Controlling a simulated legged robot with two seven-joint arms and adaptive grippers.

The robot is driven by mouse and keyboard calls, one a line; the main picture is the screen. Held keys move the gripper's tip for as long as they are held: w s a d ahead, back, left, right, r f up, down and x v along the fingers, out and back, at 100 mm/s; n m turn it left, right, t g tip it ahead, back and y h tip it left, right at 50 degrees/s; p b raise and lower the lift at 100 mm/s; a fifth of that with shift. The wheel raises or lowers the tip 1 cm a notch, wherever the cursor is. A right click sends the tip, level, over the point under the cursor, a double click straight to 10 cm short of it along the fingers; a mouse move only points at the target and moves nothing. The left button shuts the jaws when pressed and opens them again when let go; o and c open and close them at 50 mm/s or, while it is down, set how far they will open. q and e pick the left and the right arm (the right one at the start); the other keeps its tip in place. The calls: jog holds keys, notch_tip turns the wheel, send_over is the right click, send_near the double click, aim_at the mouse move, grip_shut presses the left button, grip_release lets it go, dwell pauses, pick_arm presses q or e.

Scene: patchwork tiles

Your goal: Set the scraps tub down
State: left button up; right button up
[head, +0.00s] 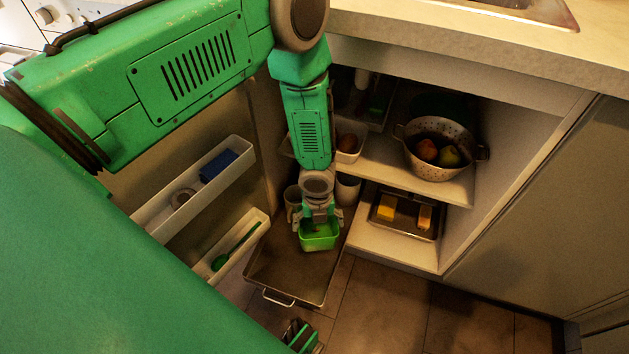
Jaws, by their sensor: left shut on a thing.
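The scraps tub (320,237) is a small bright green open box. My left gripper (319,215) comes down from above and is shut on it, at the tub's rear side. The tub looks roughly level and shows over the back right part of a wide brown-grey pull-out tray (278,262) with a metal handle at its front. I cannot tell whether the tub touches the tray or hangs above it. The tub's far side is partly hidden by the gripper.
An open cabinet holds a colander (447,168) of fruit on its upper shelf and a metal tray (405,222) with yellow blocks below. Cups (347,190) stand behind the gripper. Door racks (160,222) on the left hold a blue sponge (218,165) and a green utensil (237,246).

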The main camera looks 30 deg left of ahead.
pick_arm(q)
jog(key=shift+m, duration=0.5)
jog(key=f+b, duration=0.1)
jog(key=f, duration=0.1)
jog(key=f+b, duration=0.1)
jog(key=f, duration=0.1)
jog(key=d+f, duration=0.1)
jog(key=f, duration=0.2)
jog(key=shift+b, duration=0.4)
jog(key=shift+w+a+f, duration=0.1)
jog(key=shift+a+f, duration=0.1)
jog(key=shift+f, duration=0.3)
notch_tip(320, 180, down, 3)
jog(key=shift+a+f+b, duration=0.15)
jog(key=shift+f+b, duration=0.05)
jog(key=shift+b, duration=0.75)
jog(key=shift+r, duration=0.15)
jog(key=o, duration=1.1)
